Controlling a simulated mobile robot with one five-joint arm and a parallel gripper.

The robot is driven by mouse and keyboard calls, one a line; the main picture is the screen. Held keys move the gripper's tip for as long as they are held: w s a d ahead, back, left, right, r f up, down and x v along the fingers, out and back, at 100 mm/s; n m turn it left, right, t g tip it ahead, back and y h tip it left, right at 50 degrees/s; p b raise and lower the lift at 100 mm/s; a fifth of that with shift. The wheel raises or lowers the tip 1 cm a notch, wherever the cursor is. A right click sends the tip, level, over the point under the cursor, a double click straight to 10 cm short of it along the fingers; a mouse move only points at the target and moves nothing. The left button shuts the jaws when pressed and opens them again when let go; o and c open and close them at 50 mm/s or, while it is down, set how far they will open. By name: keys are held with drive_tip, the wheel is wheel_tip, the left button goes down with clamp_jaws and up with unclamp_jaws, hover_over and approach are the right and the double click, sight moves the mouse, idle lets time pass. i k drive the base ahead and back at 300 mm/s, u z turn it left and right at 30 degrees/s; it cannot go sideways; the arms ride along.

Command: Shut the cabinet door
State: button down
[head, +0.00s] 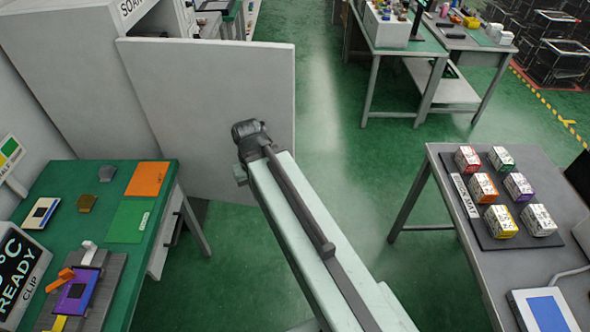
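The cabinet (85,75) is the large white box at the upper left, with a sign reading "SOA..." above its opening. Its door (200,85) is a flat white panel that stands open, swung out to the right of the cabinet, with part of the opening visible above it. My arm reaches up from the bottom of the head view. Its dark end, my gripper (246,133), overlaps the lower right part of the door in the picture. I cannot tell whether it touches the door. The fingers are too small and dark to read.
A green-topped bench (60,183) with cards and a fixture stands at the left, below the door. A grey table (448,165) with several small boxes on a dark mat (487,238) stands at the right. Green floor (330,120) is clear between them. More tables stand behind.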

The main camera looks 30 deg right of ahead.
sight(192, 93)
drive_tip(key=k, duration=0.65)
drive_tip(key=u, duration=1)
drive_tip(key=i, duration=1)
drive_tip(key=z, duration=0.05)
